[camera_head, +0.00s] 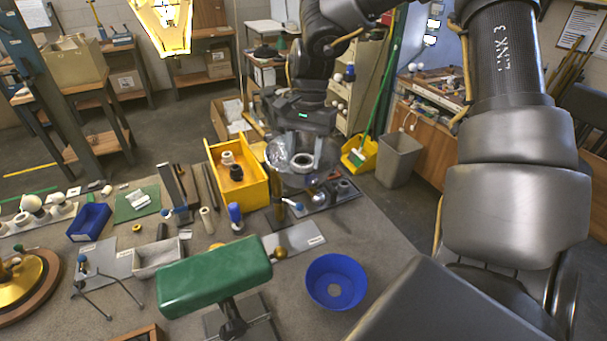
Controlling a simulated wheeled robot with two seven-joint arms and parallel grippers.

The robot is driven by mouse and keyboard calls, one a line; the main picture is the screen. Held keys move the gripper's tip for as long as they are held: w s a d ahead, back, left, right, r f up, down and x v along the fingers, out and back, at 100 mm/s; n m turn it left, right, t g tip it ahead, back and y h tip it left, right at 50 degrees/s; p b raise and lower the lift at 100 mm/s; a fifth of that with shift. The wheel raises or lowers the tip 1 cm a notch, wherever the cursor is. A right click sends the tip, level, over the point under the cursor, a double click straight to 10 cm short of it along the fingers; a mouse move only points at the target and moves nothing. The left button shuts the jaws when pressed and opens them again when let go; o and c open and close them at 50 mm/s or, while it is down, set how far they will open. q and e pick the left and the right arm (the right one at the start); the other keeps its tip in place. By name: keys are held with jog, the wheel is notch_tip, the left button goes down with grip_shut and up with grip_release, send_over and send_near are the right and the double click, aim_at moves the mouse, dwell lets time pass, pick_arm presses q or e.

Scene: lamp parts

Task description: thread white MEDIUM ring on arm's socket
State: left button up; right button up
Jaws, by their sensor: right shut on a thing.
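My right gripper (302,163) reaches down from the top over the back of the workbench, fingers pointing down. A clear glass-like round thing (279,155) shows beside the fingers. Below the gripper, a thin part with a blue collar (297,205) stands near a dark plate. I cannot tell whether this is the lamp arm's socket. The ring looks apart from it. My left gripper is not in view.
A yellow bin (262,196) holding a pale ring and a dark part stands left of the gripper. A blue bowl (337,282), a green padded block (215,275) and a blue bottle (235,214) stand nearer. The bench (385,245) is clear at right.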

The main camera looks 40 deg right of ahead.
jog(key=shift+f+b, duration=0.5)
dwell(1.2)
jog(key=o, duration=0.6)
jog(key=shift+s, duration=0.1)
jog(key=c, duration=0.5)
jog(key=shift+s+a+f, duration=0.1)
jog(key=shift+s+f, duration=0.05)
jog(key=shift+f, duration=0.05)
jog(key=shift+f+m+b, duration=0.15)
jog(key=shift+m+b, duration=0.25)
jog(key=shift+b, duration=0.2)
jog(key=m+t+b, duration=0.1)
jog(key=m+b, duration=0.2)
jog(key=m, duration=0.1)
jog(key=shift+s+m, duration=0.15)
jog(key=shift+m, duration=0.15)
jog(key=shift+m+b, duration=0.35)
jog(key=shift+m, duration=0.35)
